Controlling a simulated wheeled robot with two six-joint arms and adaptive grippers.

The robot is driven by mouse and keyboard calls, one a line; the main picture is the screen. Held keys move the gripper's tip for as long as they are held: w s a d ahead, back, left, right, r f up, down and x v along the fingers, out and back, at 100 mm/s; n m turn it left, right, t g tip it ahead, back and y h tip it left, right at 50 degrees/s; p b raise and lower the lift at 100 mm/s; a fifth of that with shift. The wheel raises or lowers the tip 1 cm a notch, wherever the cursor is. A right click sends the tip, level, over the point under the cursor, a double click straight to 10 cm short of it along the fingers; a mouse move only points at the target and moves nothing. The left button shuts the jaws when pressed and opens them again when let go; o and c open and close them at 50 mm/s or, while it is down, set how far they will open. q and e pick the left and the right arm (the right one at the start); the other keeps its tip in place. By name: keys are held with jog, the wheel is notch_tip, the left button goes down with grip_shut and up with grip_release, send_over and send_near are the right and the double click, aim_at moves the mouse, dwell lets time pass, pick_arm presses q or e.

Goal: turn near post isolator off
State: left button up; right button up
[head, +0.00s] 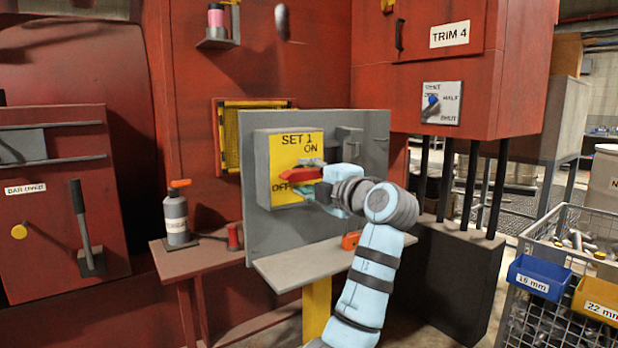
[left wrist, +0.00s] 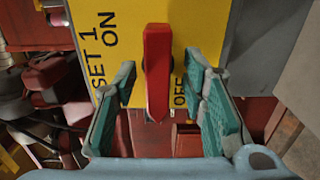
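The near post isolator is a grey box with a yellow face (head: 291,150) marked SET 1, ON and OFF, mounted on a grey panel. Its red handle (head: 298,178) lies about level across the face, with the OFF label below it. In the left wrist view the red handle (left wrist: 157,75) stands between the two green-padded fingers, with a gap on each side. My left gripper (head: 312,172) is open around the handle, one finger above and one below it; part of the handle is hidden in the head view. My right gripper is not in view.
A grey shelf (head: 290,266) juts out below the panel. A bottle with an orange top (head: 176,212) stands on a red bench to the left. A TRIM 4 cabinet with a blue-knobbed selector (head: 433,103) is to the right, and bins (head: 538,277) stand at far right.

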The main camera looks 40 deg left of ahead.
pick_arm(q)
jog(key=shift+s+d, duration=0.1)
jog(key=shift+d, duration=0.05)
jog(key=v, duration=1.1)
jog(key=shift+d, duration=0.35)
jog(key=shift+r, duration=0.1)
